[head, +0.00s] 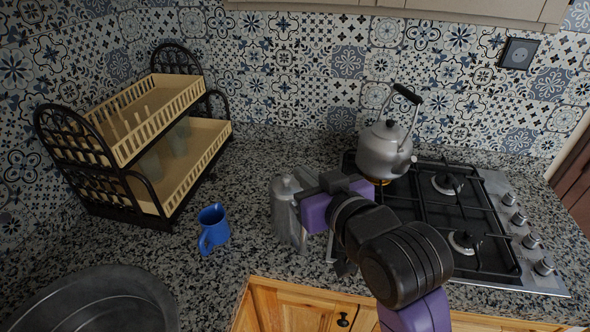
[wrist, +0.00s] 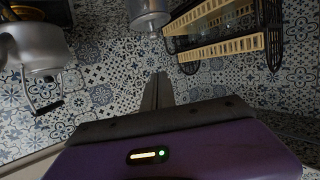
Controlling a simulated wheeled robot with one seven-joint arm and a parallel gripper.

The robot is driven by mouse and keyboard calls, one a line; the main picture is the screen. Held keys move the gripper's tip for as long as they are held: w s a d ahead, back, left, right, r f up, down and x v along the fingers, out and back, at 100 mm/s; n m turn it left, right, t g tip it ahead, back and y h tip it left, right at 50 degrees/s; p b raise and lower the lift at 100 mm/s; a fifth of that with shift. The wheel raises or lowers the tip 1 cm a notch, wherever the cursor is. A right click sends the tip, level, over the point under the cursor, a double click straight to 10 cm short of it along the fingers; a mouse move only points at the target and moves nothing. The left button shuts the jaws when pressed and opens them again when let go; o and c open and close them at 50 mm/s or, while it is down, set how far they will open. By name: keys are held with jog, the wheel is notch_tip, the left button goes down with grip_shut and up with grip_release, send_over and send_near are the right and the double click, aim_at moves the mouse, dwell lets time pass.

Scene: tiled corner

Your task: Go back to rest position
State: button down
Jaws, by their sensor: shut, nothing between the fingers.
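My gripper (wrist: 158,80) is shut and empty; its two fingers lie together in the wrist view. The fingertips are hard to make out there.
A kettle (head: 384,150) stands on the gas hob (head: 492,258) at right. A two-tier dish rack (head: 203,157) holds glasses at left. A dark round basin (head: 95,303) is front left. The tiled wall closes the back.

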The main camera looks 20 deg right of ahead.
notch_tip(320, 180, up, 6)
jog(key=s+t, duration=0.2)
jog(key=t, duration=0.1)
jog(key=s+f+g, duration=0.1)
jog(key=s+f, duration=0.6)
jog(key=s, duration=0.4)
jog(key=s+f+g, duration=0.1)
jog(key=s+f, duration=0.6)
jog(key=s, duration=0.5)
jog(key=s+f+g, duration=0.1)
jog(key=s+f, duration=0.6)
jog(key=s, duration=0.4)
jog(key=shift+s+f, duration=0.15)
jog(key=shift+f, duration=0.15)
